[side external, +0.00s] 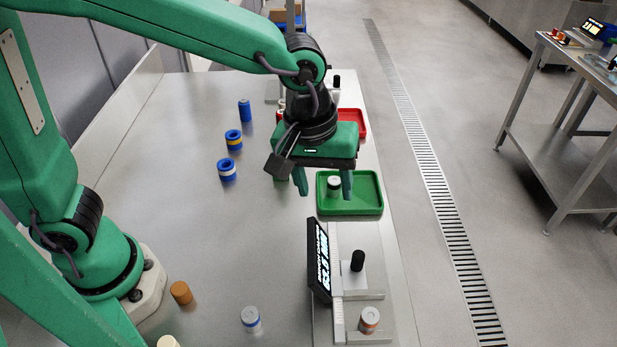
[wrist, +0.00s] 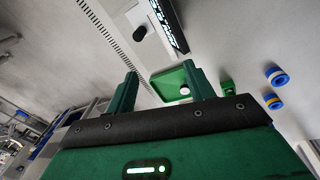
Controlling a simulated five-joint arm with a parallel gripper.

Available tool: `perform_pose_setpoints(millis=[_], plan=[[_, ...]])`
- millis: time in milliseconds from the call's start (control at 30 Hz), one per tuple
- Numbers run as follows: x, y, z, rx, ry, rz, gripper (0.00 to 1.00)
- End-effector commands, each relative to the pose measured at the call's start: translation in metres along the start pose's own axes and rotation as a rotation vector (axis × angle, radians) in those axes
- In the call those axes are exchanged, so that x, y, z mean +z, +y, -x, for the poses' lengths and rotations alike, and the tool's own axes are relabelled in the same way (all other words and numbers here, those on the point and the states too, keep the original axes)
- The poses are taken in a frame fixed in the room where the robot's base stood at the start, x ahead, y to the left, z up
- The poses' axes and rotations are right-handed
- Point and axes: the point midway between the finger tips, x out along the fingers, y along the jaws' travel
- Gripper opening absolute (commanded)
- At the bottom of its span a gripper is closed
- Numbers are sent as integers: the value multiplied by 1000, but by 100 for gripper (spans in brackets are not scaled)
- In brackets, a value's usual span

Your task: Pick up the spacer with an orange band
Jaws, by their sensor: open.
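A blue ring-shaped spacer with a yellow-orange band (side external: 233,141) stands upright on the steel table, left of my gripper. A similar blue spacer with a pale cream band (side external: 227,171) stands just in front of it. Both rings also show at the right of the wrist view, one with a pale band (wrist: 275,75) and one with a yellow-orange band (wrist: 272,102). My gripper (side external: 324,187) is open, empty and pointing down, above the table near the green tray and apart from both spacers. Its two fingers also show in the wrist view (wrist: 160,76).
A green tray (side external: 378,200) holds a pale-topped cylinder (side external: 334,182); a red tray (side external: 361,116) lies behind. A black display (side external: 318,262) and gauge stand front right, with an orange-brown cylinder (side external: 369,320). A blue cylinder (side external: 245,110) stands farther back. The table's left-middle is mostly clear.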

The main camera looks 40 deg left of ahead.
Motion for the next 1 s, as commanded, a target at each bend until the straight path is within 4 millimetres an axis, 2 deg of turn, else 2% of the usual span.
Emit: perform_pose_setpoints(millis=[100, 300, 500, 700, 1000], plan=[[22, 26, -22, -35, -26, 53, 53], [64, 62, -59, -94, -49, 152, 53], [100, 83, -90, -142, -53, 231, 53], [116, 90, -102, -161, -51, 269, 53], [117, 89, -109, -162, -51, 272, 53]])
